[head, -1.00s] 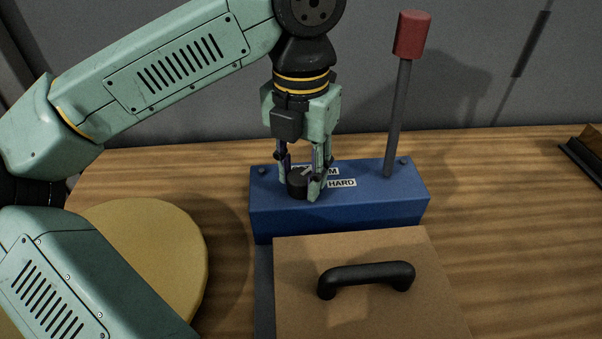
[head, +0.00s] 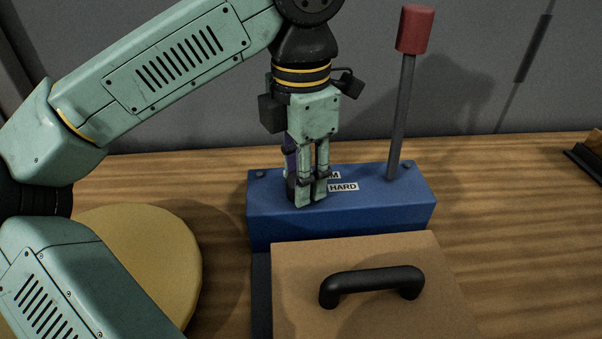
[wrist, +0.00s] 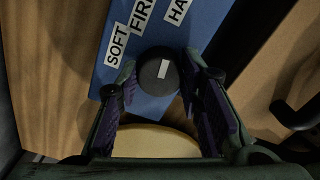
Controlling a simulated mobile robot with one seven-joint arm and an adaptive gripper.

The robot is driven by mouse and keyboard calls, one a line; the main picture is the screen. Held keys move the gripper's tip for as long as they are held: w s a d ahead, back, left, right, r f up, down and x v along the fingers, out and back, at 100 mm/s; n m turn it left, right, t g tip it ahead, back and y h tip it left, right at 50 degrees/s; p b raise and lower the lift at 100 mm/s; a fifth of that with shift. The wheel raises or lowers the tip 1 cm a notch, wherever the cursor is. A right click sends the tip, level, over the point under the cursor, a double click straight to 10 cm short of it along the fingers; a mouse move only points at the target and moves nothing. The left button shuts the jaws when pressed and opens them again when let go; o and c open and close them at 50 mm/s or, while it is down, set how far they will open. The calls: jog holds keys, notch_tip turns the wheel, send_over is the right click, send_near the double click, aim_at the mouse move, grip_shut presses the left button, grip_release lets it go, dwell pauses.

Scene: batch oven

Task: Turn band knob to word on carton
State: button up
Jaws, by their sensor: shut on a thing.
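The dark round band knob (wrist: 152,82) sits on the blue box (head: 385,208), and a short white mark shows on its top. In the wrist view, labels SOFT (wrist: 117,45), FIRM (wrist: 140,16) and HARD (wrist: 178,8) are fanned around it. The white mark points roughly toward HARD. My gripper (head: 311,204) reaches down from above, its fingers shut on the knob from both sides. In the head view the fingers hide most of the knob and part of the labels; HARD (head: 343,187) is readable. I see no word on a carton.
A red-topped lever (head: 414,30) rises from the blue box's right end. A brown board (head: 300,270) with a black handle (head: 372,284) lies in front. A round yellow thing (head: 150,240) is at left.

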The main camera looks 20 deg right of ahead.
dwell(0.3)
jog(key=o, duration=1.2)
jog(key=shift+c, duration=0.2)
notch_tip(320, 180, up, 8)
jog(key=shift+f, duration=0.2)
jog(key=shift+f, duration=0.1)
